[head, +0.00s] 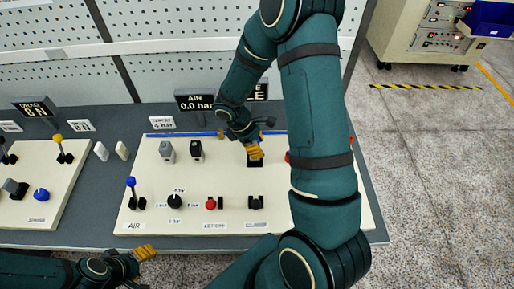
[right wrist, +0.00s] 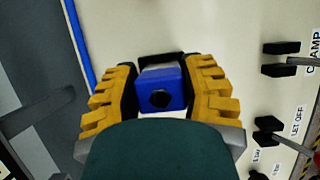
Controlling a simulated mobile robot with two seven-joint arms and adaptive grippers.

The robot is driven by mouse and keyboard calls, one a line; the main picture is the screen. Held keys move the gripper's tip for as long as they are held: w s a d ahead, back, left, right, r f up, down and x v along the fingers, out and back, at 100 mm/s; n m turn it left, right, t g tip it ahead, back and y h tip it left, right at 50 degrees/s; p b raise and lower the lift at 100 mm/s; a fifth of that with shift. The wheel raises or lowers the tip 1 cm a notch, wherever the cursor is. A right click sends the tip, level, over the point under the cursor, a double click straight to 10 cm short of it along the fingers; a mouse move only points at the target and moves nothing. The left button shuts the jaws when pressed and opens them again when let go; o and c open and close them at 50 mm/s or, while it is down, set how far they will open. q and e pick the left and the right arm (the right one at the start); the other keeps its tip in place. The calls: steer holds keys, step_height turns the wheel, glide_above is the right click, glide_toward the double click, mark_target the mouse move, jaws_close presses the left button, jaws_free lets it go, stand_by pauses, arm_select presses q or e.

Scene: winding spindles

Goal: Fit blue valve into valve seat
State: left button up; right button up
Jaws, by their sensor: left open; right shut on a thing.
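My right gripper (head: 254,151) is over the cream panel, pointing down. In the right wrist view its yellow fingers (right wrist: 160,95) are shut on the blue valve (right wrist: 161,88), a blue block with a dark round mark on its near face. A black piece (right wrist: 158,60) shows just behind the valve; it may be the valve seat, but I cannot tell whether the two touch. In the head view a black fitting (head: 255,162) is directly below the fingers, and the valve is hidden there. My left gripper (head: 146,253) is open and empty near the panel's front edge.
The cream panel (head: 240,225) carries a grey block (head: 167,151), a black block (head: 196,150), a blue-tipped lever (head: 131,183), a black knob (head: 175,201) and a red knob (head: 211,203). An AIR display (head: 194,101) stands behind. My right arm hides the panel's right part.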

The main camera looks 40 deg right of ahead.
steer(key=shift+w+f, duration=0.15)
steer(key=shift+f, duration=0.55)
steer(key=shift+f, duration=0.1)
steer(key=shift+f, duration=0.15)
steer(key=o, duration=1.2)
steer(key=shift+r, duration=0.35)
steer(key=v, duration=1.1)
steer(key=shift+r+p, duration=0.35)
steer(key=shift+r, duration=0.05)
